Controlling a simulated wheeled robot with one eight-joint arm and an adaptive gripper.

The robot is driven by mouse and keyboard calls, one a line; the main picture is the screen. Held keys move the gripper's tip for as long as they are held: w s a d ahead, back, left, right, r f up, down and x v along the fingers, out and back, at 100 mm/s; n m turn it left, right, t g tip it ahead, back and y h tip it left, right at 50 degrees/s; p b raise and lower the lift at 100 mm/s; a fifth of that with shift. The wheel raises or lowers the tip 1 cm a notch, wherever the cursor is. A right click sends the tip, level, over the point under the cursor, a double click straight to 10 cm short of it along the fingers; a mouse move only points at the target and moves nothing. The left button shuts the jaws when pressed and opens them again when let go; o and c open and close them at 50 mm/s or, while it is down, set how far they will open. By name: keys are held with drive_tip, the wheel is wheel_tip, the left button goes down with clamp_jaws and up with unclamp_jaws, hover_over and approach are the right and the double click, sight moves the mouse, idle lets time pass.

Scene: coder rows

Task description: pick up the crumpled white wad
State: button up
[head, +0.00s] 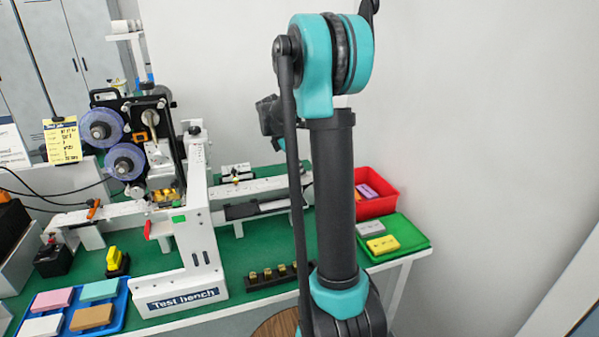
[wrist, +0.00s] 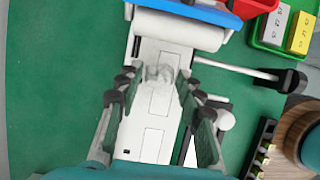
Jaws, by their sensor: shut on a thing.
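The crumpled white wad (wrist: 159,73) shows in the wrist view as a small, pale, wrinkled lump above the white machine bed. My gripper (wrist: 157,79) has a dark finger on each side of it and is shut on it. The exact contact at the fingertips is hard to make out, white against white. In the head view my arm stands in front of the bench, and neither the wad nor the fingertips can be made out there.
The white test bench machine (head: 198,240) with purple reels stands on the green table. A blue tray (head: 30,300) of coloured blocks is at front left. A red bin (head: 388,198) and a green tray (head: 417,238) stand at right. A black strip (wrist: 262,135) lies near the gripper.

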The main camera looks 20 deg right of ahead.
wheel_tip(320, 180, up, 19)
idle(0.5)
idle(0.9)
